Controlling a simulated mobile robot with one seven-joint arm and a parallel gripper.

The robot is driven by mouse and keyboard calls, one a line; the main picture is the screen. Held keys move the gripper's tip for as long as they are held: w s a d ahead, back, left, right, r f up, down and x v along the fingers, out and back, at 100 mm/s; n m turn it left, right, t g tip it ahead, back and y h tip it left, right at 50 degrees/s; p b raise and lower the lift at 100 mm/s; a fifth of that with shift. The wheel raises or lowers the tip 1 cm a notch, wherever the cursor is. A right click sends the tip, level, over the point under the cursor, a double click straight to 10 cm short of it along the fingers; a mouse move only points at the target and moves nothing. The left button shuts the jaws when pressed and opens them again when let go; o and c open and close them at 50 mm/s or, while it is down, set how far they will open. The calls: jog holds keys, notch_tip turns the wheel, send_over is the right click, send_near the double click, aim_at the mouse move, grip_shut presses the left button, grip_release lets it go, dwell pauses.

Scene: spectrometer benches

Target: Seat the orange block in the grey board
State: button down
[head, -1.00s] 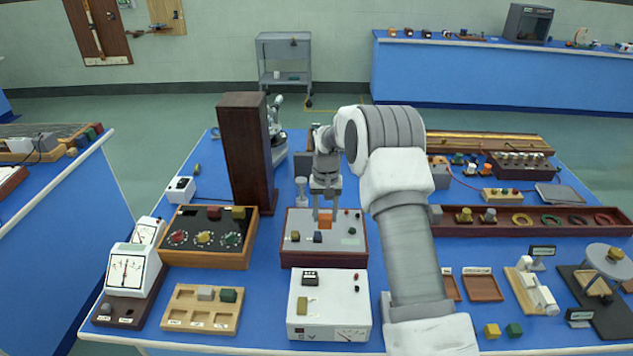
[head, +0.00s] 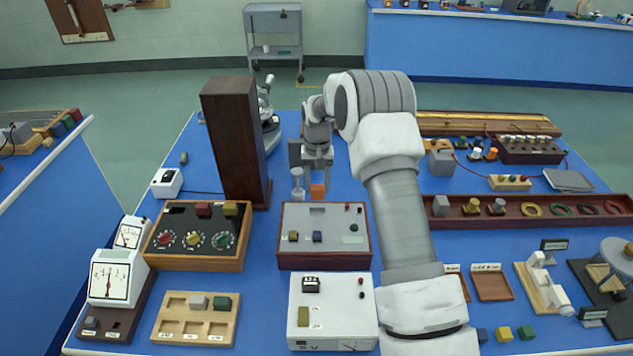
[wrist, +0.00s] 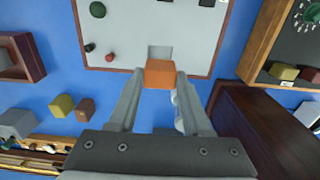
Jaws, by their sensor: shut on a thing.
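The orange block (head: 318,190) is between the fingertips of my gripper (head: 317,180), just beyond the far edge of the grey board (head: 325,220) in the head view. In the wrist view my gripper (wrist: 158,80) is shut on the orange block (wrist: 160,74), with both fingers against its sides. There the block overlaps the edge of the grey board (wrist: 150,28), beside an empty square recess (wrist: 159,51). The block looks held clear above the table. The board has a dark reddish frame. A yellow block (head: 293,236) and a blue block (head: 317,237) sit on it.
A tall dark brown box (head: 235,145) stands left of my gripper. A clear cylinder on a stand (head: 298,183) is close to the gripper's left. A black panel with knobs (head: 198,235) is left of the board, and a white instrument box (head: 332,320) is in front.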

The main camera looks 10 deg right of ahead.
jog(key=shift+f, duration=0.15)
jog(key=shift+f+b, duration=1.85)
jog(key=shift+f, duration=1.5)
jog(key=shift+c, duration=1.3)
grip_release()
notch_tip(320, 180, up, 18)
jog(key=shift+f, duration=0.25)
